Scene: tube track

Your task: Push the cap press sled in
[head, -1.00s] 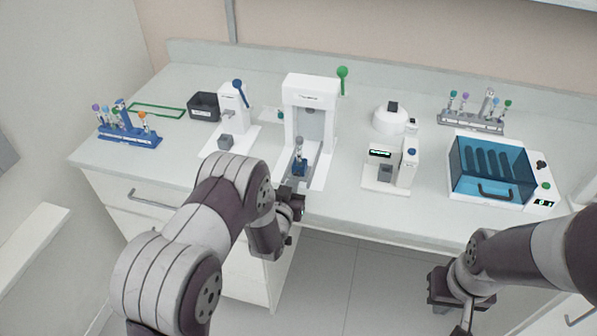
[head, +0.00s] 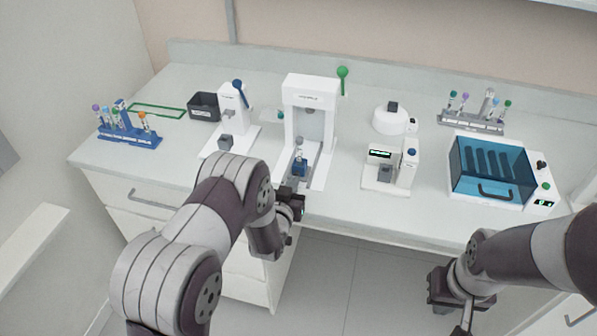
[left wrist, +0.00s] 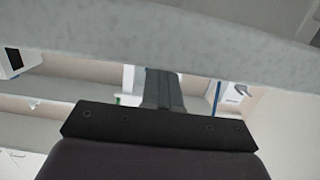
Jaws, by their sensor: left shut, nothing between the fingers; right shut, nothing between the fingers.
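The cap press (head: 311,97) is a white frame with a green-knobbed lever (head: 343,74) at its right side, standing on the bench. Its sled carries a blue holder (head: 299,168) with a capped tube (head: 300,150) upright in it, on the rails at the front part of the base. My left gripper (head: 290,190) is shut and empty, low at the front end of the sled; whether it touches the sled I cannot tell. My right gripper (head: 447,292) is shut and empty, in front of the bench at lower right.
A white device with a blue lever (head: 238,90) stands left of the press. A small white device (head: 390,165) and a blue-lidded box (head: 493,168) stand to the right. Tube racks sit at far left (head: 130,138) and back right (head: 470,120).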

